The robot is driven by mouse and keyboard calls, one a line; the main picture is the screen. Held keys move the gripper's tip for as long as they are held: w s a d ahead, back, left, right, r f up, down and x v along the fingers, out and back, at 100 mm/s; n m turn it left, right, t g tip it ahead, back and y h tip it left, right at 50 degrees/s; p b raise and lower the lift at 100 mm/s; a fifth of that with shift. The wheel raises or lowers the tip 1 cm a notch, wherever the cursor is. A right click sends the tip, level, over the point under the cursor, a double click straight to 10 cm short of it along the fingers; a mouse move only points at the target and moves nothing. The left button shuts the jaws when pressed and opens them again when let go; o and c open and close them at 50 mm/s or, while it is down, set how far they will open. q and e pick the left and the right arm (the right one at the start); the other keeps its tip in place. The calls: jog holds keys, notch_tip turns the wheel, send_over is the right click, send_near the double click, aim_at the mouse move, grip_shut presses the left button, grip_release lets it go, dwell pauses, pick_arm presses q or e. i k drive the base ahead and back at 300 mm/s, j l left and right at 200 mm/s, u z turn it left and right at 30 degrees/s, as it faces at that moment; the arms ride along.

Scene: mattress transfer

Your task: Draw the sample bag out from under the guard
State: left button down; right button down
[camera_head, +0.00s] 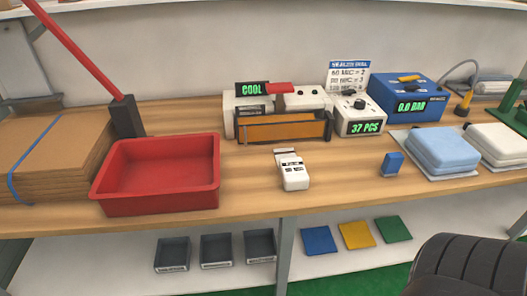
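A sealer with a green COOL display (252,89) and a red handle (280,88) stands at the back middle of the bench. A dark-framed amber panel, which looks like the guard (283,130), covers its front. I cannot see whether anything lies under the guard. Neither of my grippers is in view.
A red tray (157,174) and stacked cardboard (48,155) stand left. A counter reading 37 PCS (358,116), a blue box reading 0.0 BAR (408,98), a small blue block (393,163) and a light-blue pack (443,150) stand right. Bare bench surrounds the white packet.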

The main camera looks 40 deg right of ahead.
aim_at(294, 175)
jog(key=k+l+u, duration=0.2)
jog(key=l, duration=0.25)
jog(key=l+u, duration=0.25)
jog(key=l, duration=0.2)
jog(key=k+l, duration=0.1)
jog(key=l, duration=0.25)
jog(key=k+l, duration=0.1)
jog(key=l, duration=0.25)
jog(key=k+l+u, duration=0.1)
jog(key=l, duration=0.25)
jog(key=k+l, duration=0.1)
jog(key=l, duration=0.25)
